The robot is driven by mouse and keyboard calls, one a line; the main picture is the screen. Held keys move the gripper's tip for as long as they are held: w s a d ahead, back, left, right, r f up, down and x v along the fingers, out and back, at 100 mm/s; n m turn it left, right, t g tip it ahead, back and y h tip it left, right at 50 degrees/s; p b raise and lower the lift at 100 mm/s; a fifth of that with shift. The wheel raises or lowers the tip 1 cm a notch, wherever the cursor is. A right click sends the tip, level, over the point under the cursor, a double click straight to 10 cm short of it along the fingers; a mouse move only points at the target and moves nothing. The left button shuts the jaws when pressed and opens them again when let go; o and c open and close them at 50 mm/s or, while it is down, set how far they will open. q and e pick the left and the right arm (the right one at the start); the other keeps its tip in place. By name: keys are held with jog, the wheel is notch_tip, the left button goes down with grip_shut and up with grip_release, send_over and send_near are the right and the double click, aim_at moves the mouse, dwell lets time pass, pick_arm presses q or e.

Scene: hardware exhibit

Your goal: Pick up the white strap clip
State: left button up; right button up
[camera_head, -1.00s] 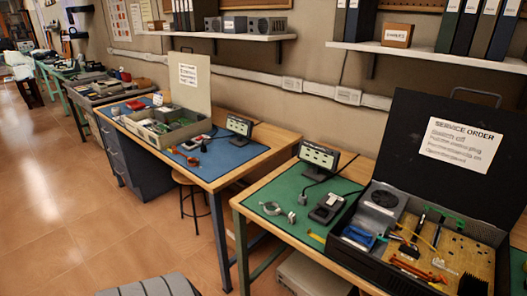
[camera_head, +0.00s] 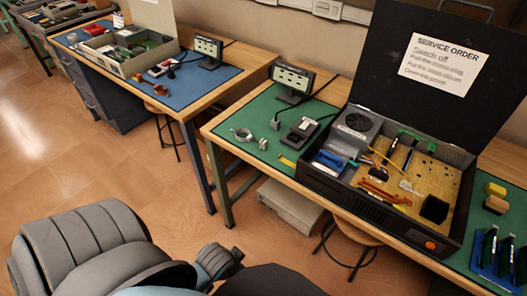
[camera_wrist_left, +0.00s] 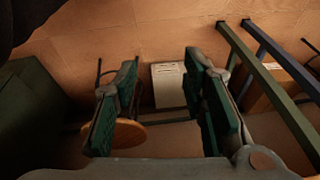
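A small whitish piece (camera_head: 408,187) also lies inside the open black case (camera_head: 448,215); I cannot tell for certain which is the clip. My left gripper (camera_wrist_left: 160,62) is open and empty in the left wrist view, over the floor area beside the bench, away from the clip. It does not show clearly in the head view. My right gripper is not in view.
A dark handheld device (camera_head: 299,133) and a small screen on a stand (camera_head: 291,83) stand near the clip. The case's raised lid (camera_head: 425,110) blocks the back right. Stools and a pale box (camera_head: 289,202) are under the bench. The floor at left is clear.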

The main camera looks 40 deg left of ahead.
pick_arm(q)
jog(key=w+r, duration=0.3)
jog(key=r, duration=0.5)
jog(key=n+t+h, duration=0.1)
send_near(263, 141)
jog(key=b+x, duration=0.4)
jog(key=x, duration=0.6)
jog(key=shift+w+f, duration=0.1)
jog(key=shift+f, duration=0.05)
jog(key=c, duration=0.9)
